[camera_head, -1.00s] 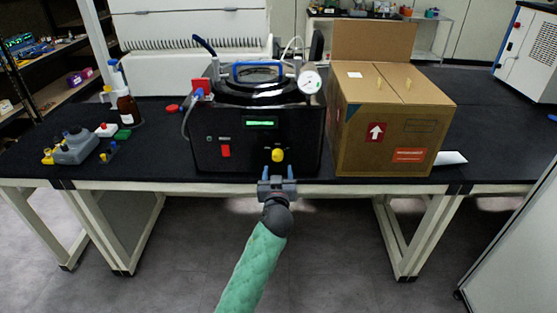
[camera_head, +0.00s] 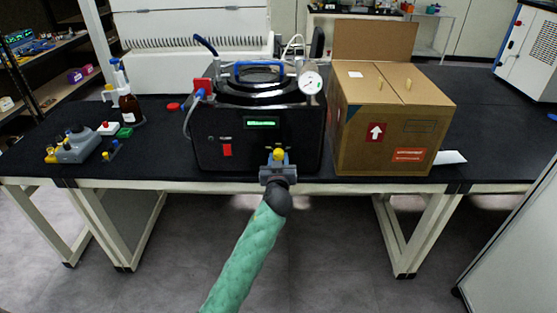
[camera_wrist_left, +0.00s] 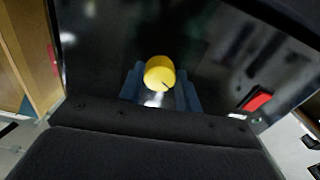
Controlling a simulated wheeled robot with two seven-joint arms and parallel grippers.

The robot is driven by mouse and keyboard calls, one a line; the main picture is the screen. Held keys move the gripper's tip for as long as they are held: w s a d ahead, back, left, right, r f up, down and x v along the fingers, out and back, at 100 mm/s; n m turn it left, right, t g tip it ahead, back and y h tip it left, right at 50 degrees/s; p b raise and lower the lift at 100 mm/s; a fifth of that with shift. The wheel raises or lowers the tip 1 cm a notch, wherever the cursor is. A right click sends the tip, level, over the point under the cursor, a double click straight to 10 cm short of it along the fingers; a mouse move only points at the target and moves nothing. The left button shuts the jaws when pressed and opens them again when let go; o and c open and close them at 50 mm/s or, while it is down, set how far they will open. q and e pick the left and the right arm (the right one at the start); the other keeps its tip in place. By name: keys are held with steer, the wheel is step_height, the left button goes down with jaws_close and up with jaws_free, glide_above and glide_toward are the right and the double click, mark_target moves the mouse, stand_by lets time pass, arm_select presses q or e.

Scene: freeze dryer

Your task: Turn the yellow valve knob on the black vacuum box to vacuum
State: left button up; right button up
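The black vacuum box (camera_head: 205,140) stands on the bench with its front facing me. Its yellow valve knob (camera_head: 279,154) is low on the right of the front face. My left gripper (camera_head: 278,160) is at this knob, with one finger on each side. In the left wrist view the knob (camera_wrist_left: 159,72) sits between the blue fingertips (camera_wrist_left: 160,82), which look closed on its sides. A small dark mark shows on the knob's edge; the panel's markings around it are not readable. My right gripper is not in view.
A cardboard box (camera_head: 385,125) stands close on the right of the vacuum box. A red switch (camera_head: 227,150), a lit green display (camera_head: 262,123) and a pressure gauge (camera_head: 310,83) are on the vacuum box. A brown bottle (camera_head: 129,110) and small items stand left.

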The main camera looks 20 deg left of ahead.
arm_select(q)
steer(key=shift+c, duration=1.4)
steer(key=shift+m, duration=0.3)
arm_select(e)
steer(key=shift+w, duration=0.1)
arm_select(q)
steer(key=m+p, duration=0.1)
steer(key=m, duration=0.2)
steer(key=shift+r, duration=0.1)
steer(key=m+p, duration=0.3)
steer(key=m, duration=0.6)
steer(key=shift+r+p, duration=0.1)
steer(key=shift+p, duration=0.2)
steer(key=m+p, duration=0.5)
steer(key=m, duration=0.4)
steer(key=shift+m, duration=0.4)
steer(key=shift+m+p, duration=0.5)
steer(key=shift+m, duration=0.4)
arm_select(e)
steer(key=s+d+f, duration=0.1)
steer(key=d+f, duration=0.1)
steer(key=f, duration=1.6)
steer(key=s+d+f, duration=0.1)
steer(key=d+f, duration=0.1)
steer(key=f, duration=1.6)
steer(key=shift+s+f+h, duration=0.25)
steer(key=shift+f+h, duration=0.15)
arm_select(q)
steer(key=shift+f, duration=0.2)
